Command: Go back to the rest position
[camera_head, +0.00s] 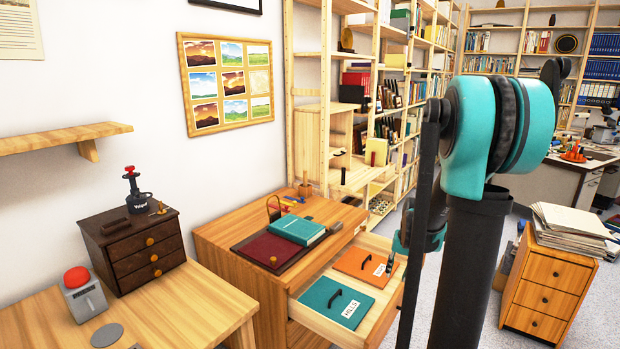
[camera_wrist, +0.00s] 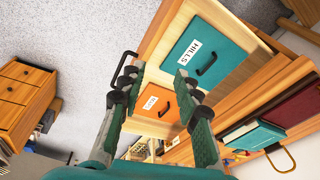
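My gripper (camera_wrist: 157,76) is open and empty in the wrist view, its two fingers apart above the open drawer. In the head view my arm hides most of the gripper. The open drawer (camera_head: 342,308) of the wooden cabinet holds a teal panel (camera_head: 336,301) labelled HILLS and an orange panel (camera_head: 364,264) with a label too small to read. Both have black handles and also show in the wrist view, the teal one (camera_wrist: 204,55) and the orange one (camera_wrist: 160,103). The wall frame (camera_head: 227,80) holds a grid of landscape prints, with one plain beige slot at the right of the middle row.
A dark small chest (camera_head: 134,250) and a grey box with a red button (camera_head: 83,293) stand on the left table. A drawer unit with papers (camera_head: 547,280) stands at right. Grey floor shows between.

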